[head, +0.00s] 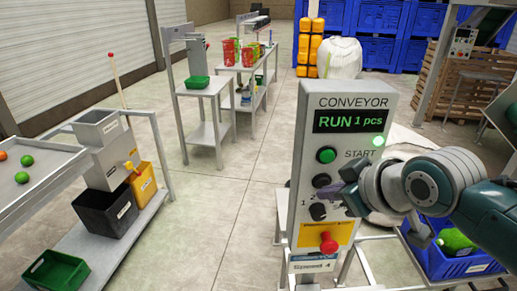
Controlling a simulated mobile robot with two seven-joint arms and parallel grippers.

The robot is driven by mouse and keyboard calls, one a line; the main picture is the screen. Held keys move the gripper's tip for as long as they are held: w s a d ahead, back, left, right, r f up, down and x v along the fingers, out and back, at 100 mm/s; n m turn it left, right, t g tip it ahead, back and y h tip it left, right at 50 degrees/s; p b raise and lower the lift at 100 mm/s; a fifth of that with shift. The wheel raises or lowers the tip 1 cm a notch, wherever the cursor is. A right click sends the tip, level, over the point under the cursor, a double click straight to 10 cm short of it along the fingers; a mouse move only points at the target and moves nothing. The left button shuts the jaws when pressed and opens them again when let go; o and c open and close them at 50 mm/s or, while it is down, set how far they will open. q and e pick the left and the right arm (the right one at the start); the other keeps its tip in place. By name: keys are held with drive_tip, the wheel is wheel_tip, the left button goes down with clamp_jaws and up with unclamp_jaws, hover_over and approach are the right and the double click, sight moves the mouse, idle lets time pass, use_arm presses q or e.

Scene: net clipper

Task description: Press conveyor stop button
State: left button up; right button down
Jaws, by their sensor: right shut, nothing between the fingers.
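The conveyor control box (347,116) stands upright at the right of centre. Its screen (348,120) reads "RUN 1 pcs", and a green lamp (378,141) is lit. A green button (326,155) is labelled START. A dark button (321,180) sits below it; any label beside it is hidden by my gripper. Lower are a black knob (318,211) and a red mushroom button (328,243) on a yellow plate. My right gripper (336,198) is shut and empty, in front of the panel beside the dark button and knob. I cannot tell whether it touches. My left gripper is out of view.
A blue crate (470,266) with a green item is under my right arm. A sorting table (35,175) with bins stands at left. Small tables (205,88) with red containers stand behind. The floor (225,215) between is clear.

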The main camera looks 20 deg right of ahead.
drive_tip(key=shift+w+d, duration=0.15)
drive_tip(key=shift+w, duration=0.25)
idle(0.3)
drive_tip(key=shift+s+a+p, duration=0.3)
drive_tip(key=shift+s+p, duration=0.35)
drive_tip(key=shift+s, duration=0.15)
drive_tip(key=s+p, duration=0.1)
drive_tip(key=s+a+p, duration=0.1)
drive_tip(key=s, duration=0.1)
drive_tip(key=s+p, duration=0.1)
drive_tip(key=shift+s+a, duration=0.3)
drive_tip(key=shift+s, duration=0.1)
